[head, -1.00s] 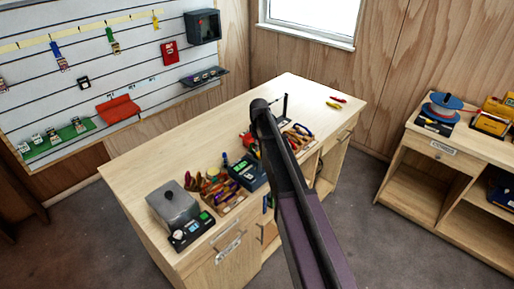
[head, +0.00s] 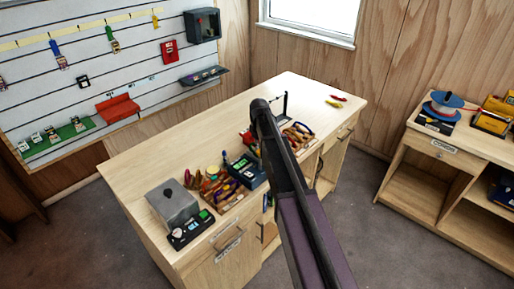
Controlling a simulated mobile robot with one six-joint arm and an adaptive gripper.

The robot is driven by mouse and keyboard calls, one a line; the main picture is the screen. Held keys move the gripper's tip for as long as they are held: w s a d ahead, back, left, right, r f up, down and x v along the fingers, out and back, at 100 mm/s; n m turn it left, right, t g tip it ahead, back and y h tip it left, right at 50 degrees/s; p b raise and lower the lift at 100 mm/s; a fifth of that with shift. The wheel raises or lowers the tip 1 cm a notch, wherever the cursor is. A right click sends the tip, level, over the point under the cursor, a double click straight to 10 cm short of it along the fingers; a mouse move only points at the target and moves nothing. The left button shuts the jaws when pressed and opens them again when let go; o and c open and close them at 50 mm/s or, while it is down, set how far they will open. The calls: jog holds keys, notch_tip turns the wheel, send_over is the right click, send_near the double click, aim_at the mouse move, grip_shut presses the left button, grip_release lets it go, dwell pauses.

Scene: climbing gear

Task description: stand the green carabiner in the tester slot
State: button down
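My arm reaches up from the bottom across the bench, and its dark upper end covers part of the bench top. My gripper does not show. I cannot make out the green carabiner; coloured gear lies in a wooden tray (head: 224,202), too small to tell apart. A dark teal device (head: 247,171) stands right of that tray. A grey box (head: 172,203) with a black unit (head: 190,230) showing a green display stands at the near left corner of the bench. I cannot tell which of these is the tester, and no slot can be made out.
The wooden bench (head: 165,157) has a clear back left area. A second tray (head: 297,139) of gear and a thin black upright frame (head: 285,105) stand behind my arm. Red and yellow pieces (head: 336,101) lie far right. A side table (head: 437,146) stands right, across open floor.

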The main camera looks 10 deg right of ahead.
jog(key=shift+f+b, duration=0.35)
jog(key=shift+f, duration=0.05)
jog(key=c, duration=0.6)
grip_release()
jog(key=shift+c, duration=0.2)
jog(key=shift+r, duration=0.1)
